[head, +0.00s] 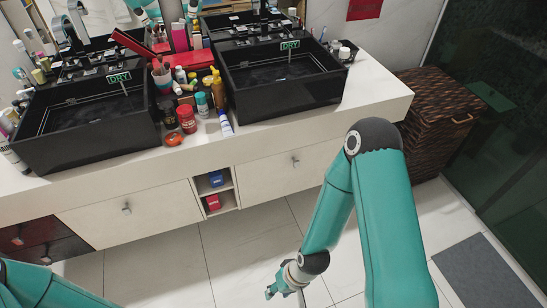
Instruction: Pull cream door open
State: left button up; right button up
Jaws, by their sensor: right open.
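A cream door (262,183) with a small metal knob (295,161) is in the vanity front, right of the middle. A second cream door (150,213) with its own knob (127,208) is on the left. Both look shut. My right arm comes in from the lower right, and its gripper (281,286) is low at the bottom edge, in front of and below the right cream door, apart from it. It is open and nothing shows in it; part of it is cut off. Only a link of my left arm shows at the lower left; its gripper is out of view.
Two black vessel sinks (282,82) stand on the white counter (376,95), with bottles and jars between them. Open shelves separate the cream doors. Dark red drawers (36,234) are at far left. A wicker basket (440,110) stands right. The tiled floor (160,275) in front is clear.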

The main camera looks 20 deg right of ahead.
aim_at(263, 179)
jog(key=u, duration=0.2)
jog(key=i, duration=0.85)
jog(key=z, duration=0.5)
